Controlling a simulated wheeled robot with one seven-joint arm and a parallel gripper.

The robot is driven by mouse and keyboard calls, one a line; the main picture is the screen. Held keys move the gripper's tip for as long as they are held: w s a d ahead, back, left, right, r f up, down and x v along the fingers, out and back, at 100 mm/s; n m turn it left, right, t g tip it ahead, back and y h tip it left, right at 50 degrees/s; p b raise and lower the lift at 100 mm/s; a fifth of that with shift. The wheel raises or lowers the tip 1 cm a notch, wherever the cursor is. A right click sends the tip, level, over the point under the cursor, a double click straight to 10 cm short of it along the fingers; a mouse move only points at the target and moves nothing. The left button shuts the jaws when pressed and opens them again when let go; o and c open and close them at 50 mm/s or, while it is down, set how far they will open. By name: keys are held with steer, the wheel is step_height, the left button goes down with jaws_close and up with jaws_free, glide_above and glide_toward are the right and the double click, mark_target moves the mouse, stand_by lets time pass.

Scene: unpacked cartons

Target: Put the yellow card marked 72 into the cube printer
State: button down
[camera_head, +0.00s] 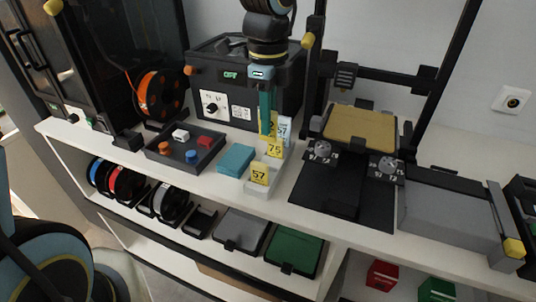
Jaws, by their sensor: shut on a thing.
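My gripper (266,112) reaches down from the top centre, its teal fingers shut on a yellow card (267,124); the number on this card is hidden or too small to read. It is just above the back of a white card holder (264,189). In the holder, a yellow card marked 75 (274,149) and a yellow card marked 57 (259,173) stand in front, and a pale card (285,128) stands behind. A dark, enclosed box-shaped machine (110,60) at the far left looks like the cube printer; its door handle faces left.
A black box with a display (230,100) stands behind my gripper. An orange spool (160,93), a dark tray (186,148) of small blocks and a teal block (236,160) lie left. An open-frame printer with a yellow bed (360,130) stands right.

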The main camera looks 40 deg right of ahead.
stand_by(0.3)
step_height(320, 180, down, 10)
steer(key=shift+r+p, duration=0.25)
steer(key=shift+p, duration=0.65)
steer(key=shift+f, duration=0.1)
steer(key=shift+f, duration=0.15)
steer(key=c, duration=0.9)
jaws_free()
steer(key=shift+b, duration=0.5)
